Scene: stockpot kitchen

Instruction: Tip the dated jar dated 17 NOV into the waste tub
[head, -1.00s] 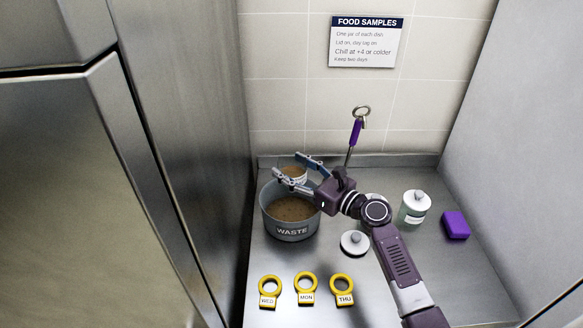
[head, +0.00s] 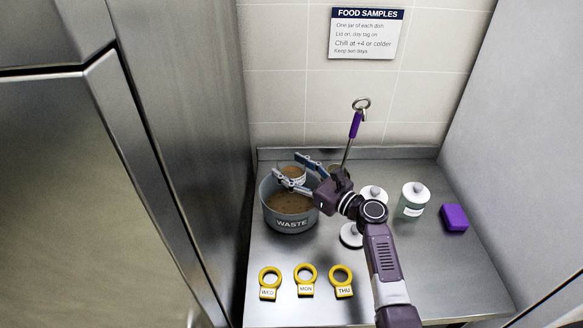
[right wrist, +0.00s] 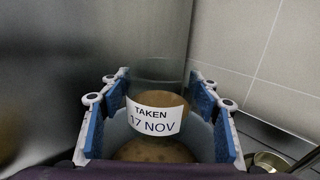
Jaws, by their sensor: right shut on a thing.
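The jar (head: 292,173) with brown contents is between the fingers of my right gripper (head: 293,166), at the back of the waste tub's rim. In the right wrist view its label (right wrist: 153,121) reads "TAKEN 17 NOV", slightly slanted, and the right gripper (right wrist: 160,115) is shut on the jar. The grey waste tub (head: 290,224), marked WASTE, holds brown matter and stands at the back left of the steel counter. The jar looks near upright; its exact tilt is hard to tell. My left gripper is not in view.
A lidded jar (head: 412,200), another white lid (head: 373,194), a loose lid (head: 351,236) and a purple block (head: 454,217) stand right of the tub. A purple-handled ladle (head: 354,125) rises behind. Yellow tags WED (head: 269,282), MON (head: 305,281) and THU (head: 342,281) lie in front.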

